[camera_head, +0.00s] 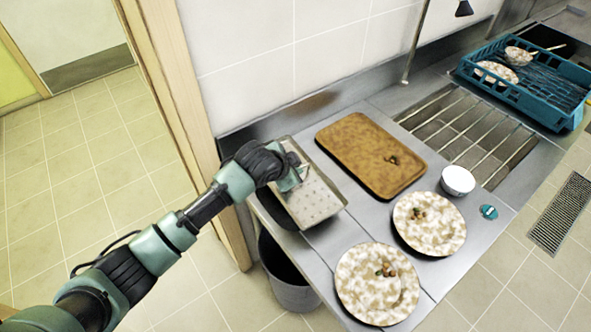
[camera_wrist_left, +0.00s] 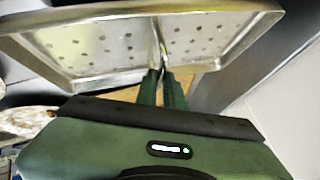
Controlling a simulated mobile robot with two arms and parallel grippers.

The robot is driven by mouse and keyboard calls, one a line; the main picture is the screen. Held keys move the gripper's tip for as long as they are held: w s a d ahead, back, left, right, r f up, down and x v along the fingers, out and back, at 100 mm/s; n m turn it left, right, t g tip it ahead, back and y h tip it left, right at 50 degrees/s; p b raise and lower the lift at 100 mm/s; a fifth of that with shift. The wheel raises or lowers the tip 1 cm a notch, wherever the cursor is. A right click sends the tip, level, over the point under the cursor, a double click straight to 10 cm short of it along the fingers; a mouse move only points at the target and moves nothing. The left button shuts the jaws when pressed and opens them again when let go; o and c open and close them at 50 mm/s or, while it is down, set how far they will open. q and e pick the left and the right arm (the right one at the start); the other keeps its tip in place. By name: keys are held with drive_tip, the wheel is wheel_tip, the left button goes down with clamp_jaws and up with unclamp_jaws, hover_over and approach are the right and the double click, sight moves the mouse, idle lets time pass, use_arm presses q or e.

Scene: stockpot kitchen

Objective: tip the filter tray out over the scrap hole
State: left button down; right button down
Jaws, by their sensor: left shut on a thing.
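The filter tray (camera_head: 318,200) is a shallow metal tray with a perforated floor, over the left end of the steel counter. My left gripper (camera_head: 297,174) is shut on it by a part near its middle. In the left wrist view the tray (camera_wrist_left: 90,42) spans the top of the picture, with the fingers (camera_wrist_left: 161,78) closed below it. I see no scraps on the visible floor of the tray. A dark opening (camera_head: 268,205), which looks like the scrap hole, shows partly beside the tray's left edge; the tray and arm hide the rest. My right gripper is not in view.
A grey bin (camera_head: 292,292) stands under the counter end. A brown tray (camera_head: 365,152) with scraps, two soiled plates (camera_head: 362,300) (camera_head: 425,238) and a white bowl (camera_head: 458,180) occupy the counter. A teal dish rack (camera_head: 515,95) is far right. A wooden door frame (camera_head: 185,110) stands close left.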

use_arm(q)
drive_tip(key=shift+a+f+n+h+b, duration=0.1)
drive_tip(key=shift+f+n+h+b, duration=0.2)
drive_tip(key=shift+f+h+b, duration=0.95)
drive_tip(key=shift+f+b, duration=0.4)
drive_tip(key=shift+b, duration=1.15)
drive_tip(key=shift+r, duration=0.15)
